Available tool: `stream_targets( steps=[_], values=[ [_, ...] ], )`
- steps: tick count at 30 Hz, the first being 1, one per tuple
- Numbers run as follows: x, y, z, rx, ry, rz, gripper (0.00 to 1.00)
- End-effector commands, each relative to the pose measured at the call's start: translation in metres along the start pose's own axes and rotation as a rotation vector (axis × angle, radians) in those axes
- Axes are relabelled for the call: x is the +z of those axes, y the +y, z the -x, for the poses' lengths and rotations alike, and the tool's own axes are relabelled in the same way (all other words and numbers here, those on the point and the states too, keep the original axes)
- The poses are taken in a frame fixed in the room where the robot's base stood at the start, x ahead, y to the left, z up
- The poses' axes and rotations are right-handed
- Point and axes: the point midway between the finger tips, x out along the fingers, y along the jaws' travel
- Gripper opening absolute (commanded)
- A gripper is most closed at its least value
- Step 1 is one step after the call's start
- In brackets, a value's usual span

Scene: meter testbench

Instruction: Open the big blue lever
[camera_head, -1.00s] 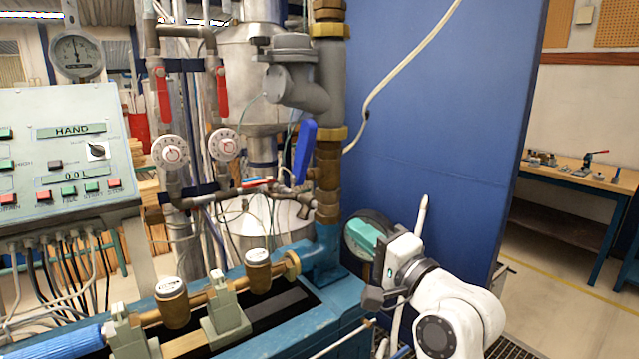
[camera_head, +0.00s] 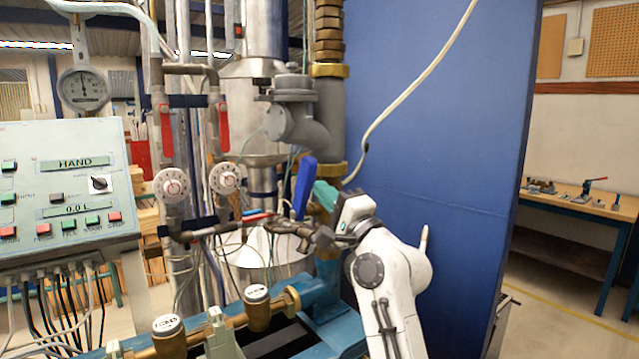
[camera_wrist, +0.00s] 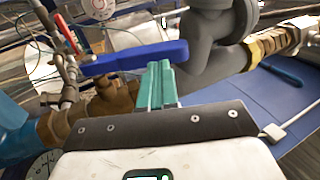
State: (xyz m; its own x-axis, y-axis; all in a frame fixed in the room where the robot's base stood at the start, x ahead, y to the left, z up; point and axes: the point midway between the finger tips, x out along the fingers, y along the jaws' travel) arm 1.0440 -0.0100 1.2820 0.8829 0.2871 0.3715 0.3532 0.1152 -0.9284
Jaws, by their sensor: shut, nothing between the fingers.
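The big blue lever (camera_head: 304,187) stands nearly upright on the brass valve at the foot of the grey pipe. In the wrist view the blue lever (camera_wrist: 135,58) lies across the picture, just beyond my fingertips. My gripper (camera_head: 322,196) has teal fingers and is at the right side of the lever, close to it. In the wrist view my gripper (camera_wrist: 160,72) shows its fingers together and empty, their tips at the lever's near edge. I cannot tell whether they touch it. The brass valve body (camera_wrist: 112,98) is left of the fingers.
The grey pipe fitting (camera_head: 297,122) rises above the lever. Thin pipes with a small red handle (camera_head: 258,217) lie to the left. A control panel (camera_head: 62,190) stands at far left. A blue wall panel (camera_head: 440,130) is behind my arm, with a white cable hanging before it.

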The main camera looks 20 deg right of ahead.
Motion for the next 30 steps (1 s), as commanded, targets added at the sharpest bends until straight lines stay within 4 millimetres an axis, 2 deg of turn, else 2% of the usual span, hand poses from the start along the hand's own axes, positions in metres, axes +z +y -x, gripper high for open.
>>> stream_targets(
  steps=[1,6,19,30],
  values=[
    [0.000,-0.002,-0.007,0.000,0.000,0.000,0.00],
    [0.000,-0.001,-0.019,0.000,0.001,0.001,0.00],
    [0.000,0.000,-0.021,0.001,0.001,0.001,0.00],
    [0.001,-0.010,-0.033,0.073,-0.001,0.000,0.00]
  ],
)
